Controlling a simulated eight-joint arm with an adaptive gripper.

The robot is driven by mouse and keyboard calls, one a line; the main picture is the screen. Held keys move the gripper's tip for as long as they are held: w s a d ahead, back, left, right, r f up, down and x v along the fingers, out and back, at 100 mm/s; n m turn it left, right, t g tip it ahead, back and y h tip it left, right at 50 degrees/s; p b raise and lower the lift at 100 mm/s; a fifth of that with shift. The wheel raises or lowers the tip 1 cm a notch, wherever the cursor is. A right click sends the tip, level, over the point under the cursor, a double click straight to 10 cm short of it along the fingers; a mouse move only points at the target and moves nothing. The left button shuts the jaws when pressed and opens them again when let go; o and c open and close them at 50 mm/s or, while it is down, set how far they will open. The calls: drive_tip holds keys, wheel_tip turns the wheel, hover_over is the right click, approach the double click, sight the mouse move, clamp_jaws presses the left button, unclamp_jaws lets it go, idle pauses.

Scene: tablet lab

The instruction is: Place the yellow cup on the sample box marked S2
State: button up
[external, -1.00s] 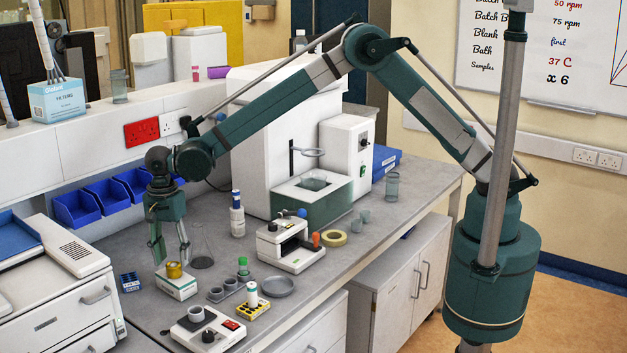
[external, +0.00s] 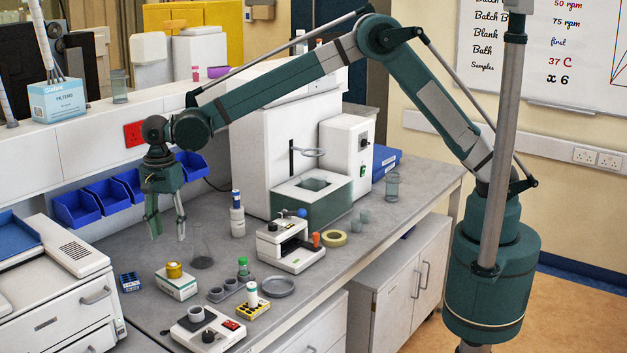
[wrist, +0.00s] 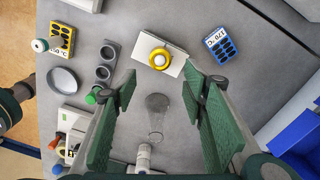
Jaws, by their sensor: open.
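The yellow cup (external: 174,270) stands upright on a white box (external: 176,285) near the bench's left front. In the wrist view the cup (wrist: 159,59) shows from above, on the top of the white box (wrist: 177,69), with a pale round middle. I cannot read a mark on the box. My gripper (external: 165,237) is open and empty, pointing down above and behind the cup, clear of it. In the wrist view its green fingers (wrist: 160,82) stand wide apart with nothing between them at the tips.
A glass flask (external: 202,256) stands on the bench behind the box. A blue rack (external: 130,282) is left of the box. A grey holder (external: 226,291), yellow rack (external: 252,309) and white device (external: 207,331) are to its right and front.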

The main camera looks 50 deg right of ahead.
idle(0.7)
drive_tip(key=d+r+n+t, duration=0.1)
drive_tip(key=d+r+n, duration=0.1)
drive_tip(key=d+r, duration=0.6)
drive_tip(key=s+d+r+n+y, duration=0.1)
drive_tip(key=d+r, duration=0.3)
drive_tip(key=d, duration=0.9)
drive_tip(key=d+r+n+t, duration=0.1)
drive_tip(key=d+r+n, duration=0.1)
drive_tip(key=d+r, duration=0.6)
drive_tip(key=s+d+r+n+t, duration=0.15)
drive_tip(key=s+d, duration=0.35)
drive_tip(key=d, duration=0.5)
drive_tip(key=s+d+n+t, duration=0.1)
drive_tip(key=s+d+n, duration=0.1)
drive_tip(key=s+d, duration=0.55)
drive_tip(key=s+d+n+t, duration=0.1)
drive_tip(key=s+d, duration=0.3)
drive_tip(key=d, duration=0.7)
drive_tip(key=s+d+f+n+t+h, duration=0.1)
drive_tip(key=s+d+f+n, duration=0.3)
drive_tip(key=s+d, duration=0.7)
wheel_tip(320, 180, down, 2)
drive_tip(key=s, duration=0.2)
drive_tip(key=shift+s+d+f+t, duration=0.25)
drive_tip(key=shift+s+d+t, duration=0.1)
drive_tip(key=shift+d, duration=0.05)
